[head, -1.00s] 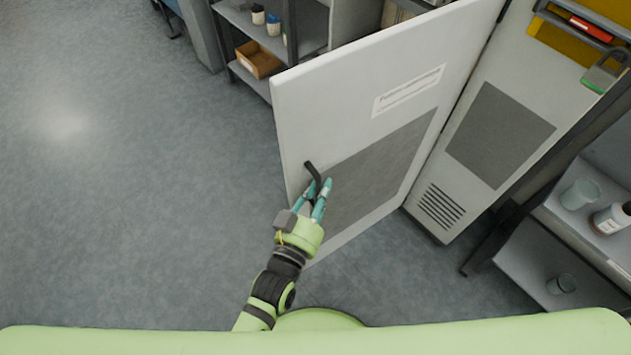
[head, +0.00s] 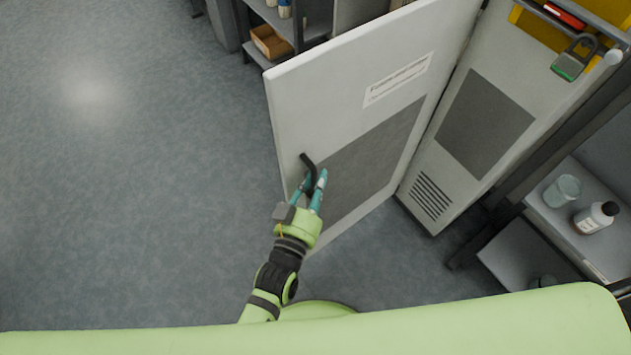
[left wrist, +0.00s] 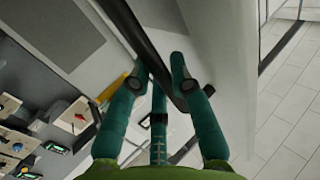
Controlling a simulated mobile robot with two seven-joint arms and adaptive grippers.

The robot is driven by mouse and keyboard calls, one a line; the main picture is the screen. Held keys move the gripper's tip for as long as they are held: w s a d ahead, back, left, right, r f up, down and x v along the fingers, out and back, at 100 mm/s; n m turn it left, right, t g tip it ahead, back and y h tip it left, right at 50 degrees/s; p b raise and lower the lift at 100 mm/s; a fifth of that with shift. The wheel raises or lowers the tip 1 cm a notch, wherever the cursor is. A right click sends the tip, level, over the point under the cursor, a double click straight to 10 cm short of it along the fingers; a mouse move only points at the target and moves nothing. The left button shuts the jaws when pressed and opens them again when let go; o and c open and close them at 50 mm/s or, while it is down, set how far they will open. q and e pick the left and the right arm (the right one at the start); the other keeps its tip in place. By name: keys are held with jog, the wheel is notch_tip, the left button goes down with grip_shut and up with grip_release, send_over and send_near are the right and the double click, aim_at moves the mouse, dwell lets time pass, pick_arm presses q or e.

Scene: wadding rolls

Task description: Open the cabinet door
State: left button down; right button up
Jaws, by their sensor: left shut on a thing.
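The cabinet door (head: 345,95) is a pale grey panel with a white label and a dark grey patch. It stands swung open, at an angle to the pale cabinet front. Its black handle (head: 309,165) is near the door's left edge. My left gripper (head: 318,183) is at the handle, its teal fingers shut on it. In the left wrist view, the dark handle bar (left wrist: 147,45) runs between the teal fingers (left wrist: 158,82). My right gripper is not in view.
A padlock (head: 570,65) hangs at the upper right. Another shelf with a cardboard box (head: 270,42) stands behind the door. The grey floor (head: 130,200) at left is clear.

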pick_arm(q)
jog(key=shift+w+d+r, duration=0.1)
jog(key=shift+r, duration=0.15)
jog(key=c, duration=1.4)
grip_release()
jog(key=o, duration=0.3)
jog(key=shift+d, duration=0.1)
jog(key=shift+f, duration=0.15)
jog(key=v, duration=1.2)
